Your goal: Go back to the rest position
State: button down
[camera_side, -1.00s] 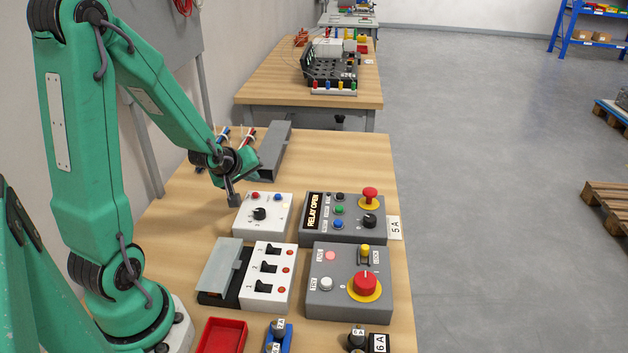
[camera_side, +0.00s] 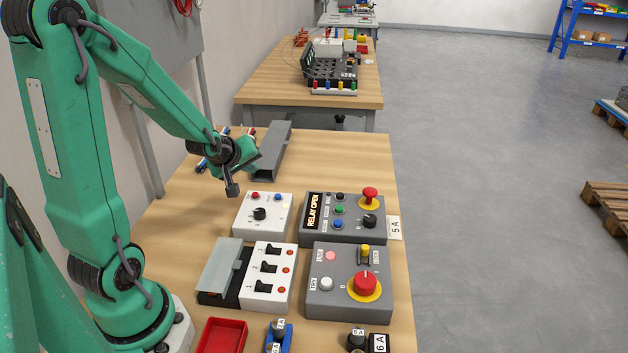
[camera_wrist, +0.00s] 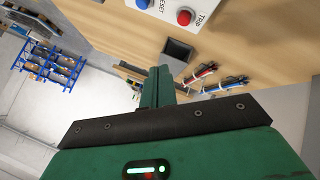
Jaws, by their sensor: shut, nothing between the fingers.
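My gripper (camera_side: 233,190) is shut and empty in the side view. Its dark fingertips are in the air above the wooden bench (camera_side: 190,215), just behind and left of the white panel with a black knob (camera_side: 263,214). The panel's edge with a red button (camera_wrist: 185,17) and a blue button (camera_wrist: 145,3) shows at the top of that view.
The grey relay box (camera_side: 345,218), the box with a red knob (camera_side: 350,280) and the switch panel (camera_side: 268,277) stand on the bench. A grey channel (camera_side: 271,150) and red and blue leads (camera_wrist: 200,74) lie behind my gripper. A red tray (camera_side: 222,336) is in front.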

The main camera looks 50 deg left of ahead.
jog(key=s+d+r+m+h, duration=0.3)
jog(key=d+r+m, duration=0.45)
jog(key=d, duration=0.45)
jog(key=s+d+r+m+g, duration=0.1)
jog(key=s+d+r+m, duration=0.1)
jog(key=s+d+m, duration=0.1)
jog(key=s+d+r+m+g+h, duration=0.1)
jog(key=s+d+r+m, duration=0.2)
jog(key=s, duration=0.4)
jog(key=shift+s+d+m, duration=0.2)
jog(key=shift+d+m, duration=0.25)
jog(key=shift+d, duration=0.45)
